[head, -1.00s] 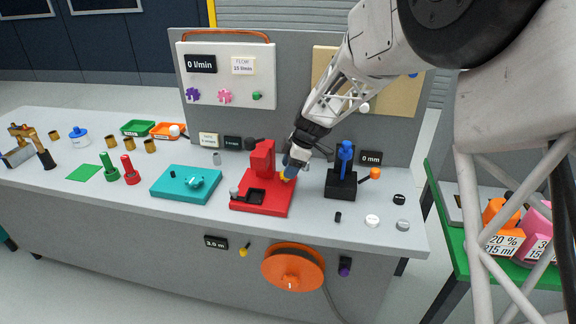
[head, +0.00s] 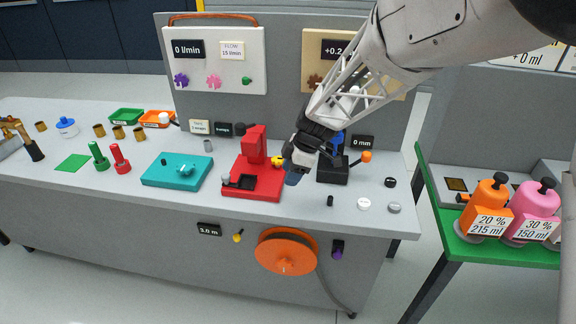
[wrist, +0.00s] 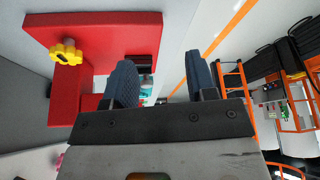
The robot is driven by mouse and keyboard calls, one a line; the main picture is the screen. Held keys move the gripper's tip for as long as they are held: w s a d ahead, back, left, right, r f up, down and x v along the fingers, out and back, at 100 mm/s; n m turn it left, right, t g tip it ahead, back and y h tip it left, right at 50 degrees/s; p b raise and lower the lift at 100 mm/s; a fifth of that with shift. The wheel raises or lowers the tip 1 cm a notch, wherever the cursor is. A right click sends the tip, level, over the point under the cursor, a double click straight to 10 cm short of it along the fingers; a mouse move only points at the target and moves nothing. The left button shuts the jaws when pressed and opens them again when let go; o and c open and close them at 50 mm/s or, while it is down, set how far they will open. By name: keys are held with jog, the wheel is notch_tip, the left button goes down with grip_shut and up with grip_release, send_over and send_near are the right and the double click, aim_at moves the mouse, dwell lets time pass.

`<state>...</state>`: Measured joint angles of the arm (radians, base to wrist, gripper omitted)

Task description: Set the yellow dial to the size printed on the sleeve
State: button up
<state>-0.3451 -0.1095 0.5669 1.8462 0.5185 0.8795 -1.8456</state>
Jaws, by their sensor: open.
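The yellow dial (head: 278,161) sits on the right side of the red press-like device (head: 254,148) in the head view. In the wrist view the yellow dial (wrist: 66,52) shows as a knobbed wheel with a dark mark, left of my fingers. My gripper (head: 294,176) is just right of and in front of the dial, apart from it. Its two fingers (wrist: 162,82) are spread with nothing between them. Several brass sleeve-like cylinders (head: 119,131) stand at the left of the bench. I cannot read any size on them or on the dial.
A teal block (head: 176,169) lies left of the red device. Small black and white caps (head: 364,204) lie at the front right. A green table (head: 437,180) with bottles stands further right.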

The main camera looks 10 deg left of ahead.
jog(key=shift+s+d+r, duration=0.1)
jog(key=shift+s+d, duration=0.15)
jog(key=shift+s, duration=0.25)
jog(key=shift+s+d, duration=0.2)
jog(key=shift+s, duration=0.25)
jog(key=s+d+r+m+t+h, duration=0.1)
jog(key=s+d+r+m, duration=0.45)
jog(key=d, duration=0.25)
jog(key=s+d+r+m+t+h, duration=0.1)
jog(key=s+d+r+m, duration=0.4)
jog(key=d, duration=0.3)
jog(key=s+d+r+m+t+h, duration=0.1)
jog(key=s+d+m, duration=0.4)
jog(key=s, duration=0.4)
jog(key=s+d+r+m+h, duration=0.1)
jog(key=s+d+r+m, duration=0.1)
jog(key=s+d+m, duration=0.4)
jog(key=s+d, duration=0.1)
jog(key=s, duration=0.1)
jog(key=shift+s+r+t, duration=0.25)
jog(key=shift+s+t, duration=0.1)
jog(key=shift+t, duration=0.05)
